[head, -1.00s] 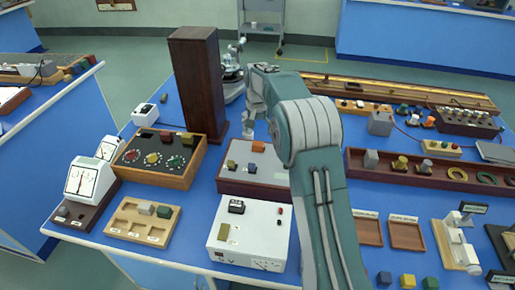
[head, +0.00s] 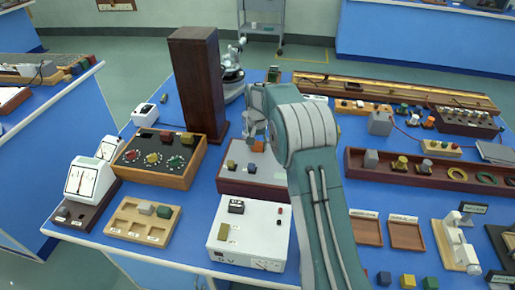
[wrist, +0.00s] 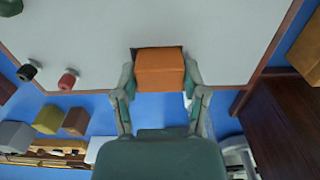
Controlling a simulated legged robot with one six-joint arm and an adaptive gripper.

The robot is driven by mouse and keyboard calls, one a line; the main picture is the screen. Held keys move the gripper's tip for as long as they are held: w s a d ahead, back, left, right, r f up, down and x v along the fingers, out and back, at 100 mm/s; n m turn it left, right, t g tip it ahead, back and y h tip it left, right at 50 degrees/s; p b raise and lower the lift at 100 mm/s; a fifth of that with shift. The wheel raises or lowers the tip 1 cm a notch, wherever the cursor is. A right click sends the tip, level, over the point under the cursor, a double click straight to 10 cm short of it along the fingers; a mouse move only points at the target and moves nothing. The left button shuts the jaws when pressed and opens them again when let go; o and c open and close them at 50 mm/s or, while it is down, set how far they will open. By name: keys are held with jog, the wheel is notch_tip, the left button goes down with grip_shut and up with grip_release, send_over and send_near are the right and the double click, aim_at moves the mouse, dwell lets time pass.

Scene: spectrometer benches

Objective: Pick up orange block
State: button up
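The orange block (head: 257,147) sits on the pale top of a dark red-sided box in the middle of the bench. In the wrist view the orange block (wrist: 160,70) lies between the two fingers of my gripper (wrist: 160,78), one finger on each side and very close to it. My gripper (head: 256,138) is over the block in the head view and partly hides it. The fingers look open around the block; whether they touch its sides is hard to tell.
A yellowish block (head: 232,165) and a dark block (head: 252,168) share the box top. A tall dark wooden column (head: 198,85) stands close to the left. A white power unit (head: 249,238) is in front, and a wooden dial box (head: 158,157) is at left.

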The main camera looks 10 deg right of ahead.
jog(key=shift+f, duration=0.1)
jog(key=shift+c, duration=0.4)
